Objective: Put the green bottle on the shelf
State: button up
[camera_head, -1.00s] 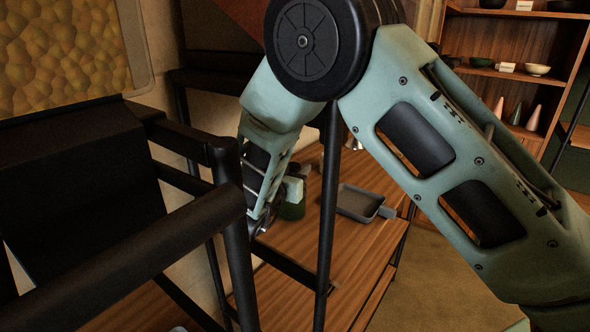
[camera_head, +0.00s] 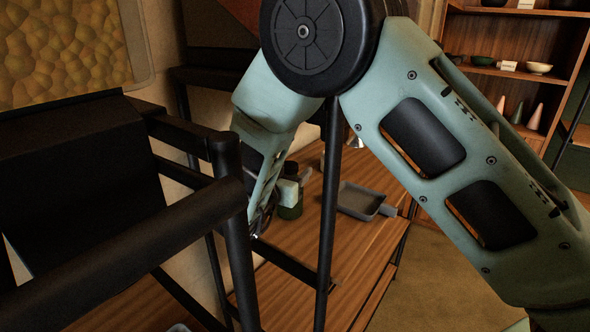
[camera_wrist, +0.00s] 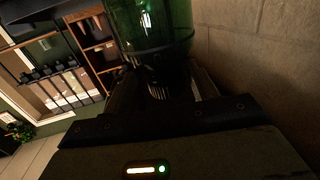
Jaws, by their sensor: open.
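The green bottle (camera_head: 290,208) stands on a wooden surface in the head view, partly hidden by my arm and a pale part beside it. In the wrist view the bottle (camera_wrist: 150,28) is close at the top centre, with a dark ribbed part below its green glass. My gripper (camera_wrist: 160,92) is open right at the bottle; whether the fingers touch it is too dark to tell. In the head view my gripper is mostly hidden behind my arm's last link. A wooden shelf unit (camera_head: 508,82) stands at the upper right, holding bowls and cones.
The bottle's wooden surface (camera_head: 320,245) has a grey tray (camera_head: 358,202) to the right of the bottle. A black metal post (camera_head: 327,215) rises in front of it. Black frame bars (camera_head: 150,240) fill the left foreground. A wall (camera_wrist: 260,75) is close on the right in the wrist view.

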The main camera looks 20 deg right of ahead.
jog(key=v, duration=0.4)
jog(key=shift+s+a, duration=0.3)
